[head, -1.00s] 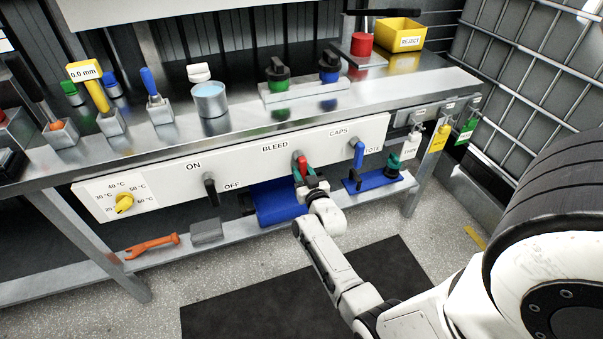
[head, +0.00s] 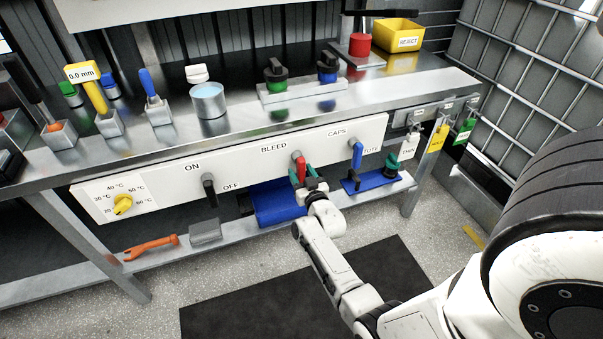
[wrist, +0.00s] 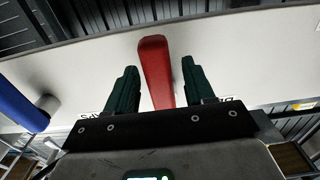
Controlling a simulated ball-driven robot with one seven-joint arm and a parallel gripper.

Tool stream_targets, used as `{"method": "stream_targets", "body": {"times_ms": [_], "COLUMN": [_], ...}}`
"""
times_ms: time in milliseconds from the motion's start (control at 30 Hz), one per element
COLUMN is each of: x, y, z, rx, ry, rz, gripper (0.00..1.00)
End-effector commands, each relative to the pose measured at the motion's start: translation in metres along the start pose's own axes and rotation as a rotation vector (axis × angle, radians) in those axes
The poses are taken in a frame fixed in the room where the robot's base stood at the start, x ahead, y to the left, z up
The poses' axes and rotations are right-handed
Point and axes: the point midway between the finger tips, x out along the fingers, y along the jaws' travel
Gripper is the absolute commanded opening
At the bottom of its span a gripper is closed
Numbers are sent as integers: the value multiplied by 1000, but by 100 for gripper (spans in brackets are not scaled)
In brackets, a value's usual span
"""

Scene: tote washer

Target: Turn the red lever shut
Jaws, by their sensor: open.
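The red lever (head: 301,169) is on the white front panel (head: 240,170) below the BLEED label, and it hangs down from its pivot. In the wrist view the red lever (wrist: 156,70) stands between the two dark green fingers of my gripper (wrist: 156,92), with a gap on each side. My gripper (head: 310,178) is open at the lever's lower end in the head view. The fingers do not appear to touch the lever. The lever's lower tip is partly hidden by my gripper.
A blue lever (head: 357,155) is to the right under CAPS, and also shows in the wrist view (wrist: 22,108). A black lever (head: 209,187) is left between ON and OFF. A yellow knob (head: 123,204) is at far left.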

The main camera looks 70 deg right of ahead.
Motion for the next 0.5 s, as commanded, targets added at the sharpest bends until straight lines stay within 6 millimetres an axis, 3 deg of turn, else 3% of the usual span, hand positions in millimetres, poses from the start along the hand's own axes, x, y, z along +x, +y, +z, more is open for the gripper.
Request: {"method": "stream_targets", "body": {"times_ms": [500], "x": [-86], "y": [2], "z": [-2], "rx": [-4], "ry": [-3], "rz": [1], "gripper": [53]}}
